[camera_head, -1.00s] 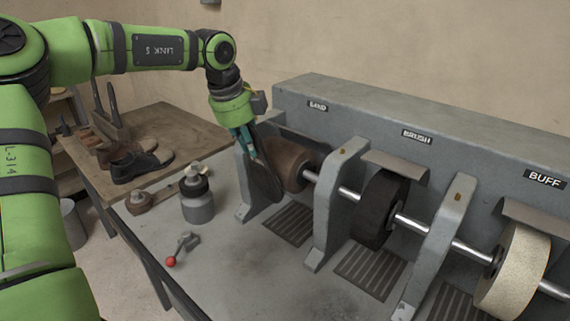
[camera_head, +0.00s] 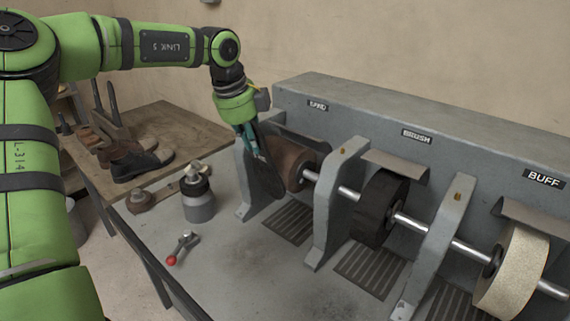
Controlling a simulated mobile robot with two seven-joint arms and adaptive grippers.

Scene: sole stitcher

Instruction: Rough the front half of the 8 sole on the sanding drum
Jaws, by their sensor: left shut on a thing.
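My left gripper (camera_head: 252,143) is shut on a dark sole (camera_head: 265,178) at the left end of the grinding machine. No size mark on the sole is readable. My right gripper is not in view.
To the right, on the same shaft, are a black brush wheel (camera_head: 378,208) and a pale buff wheel (camera_head: 511,270), with grey posts between. Shoes (camera_head: 138,162) sit on the wooden table (camera_head: 185,128).

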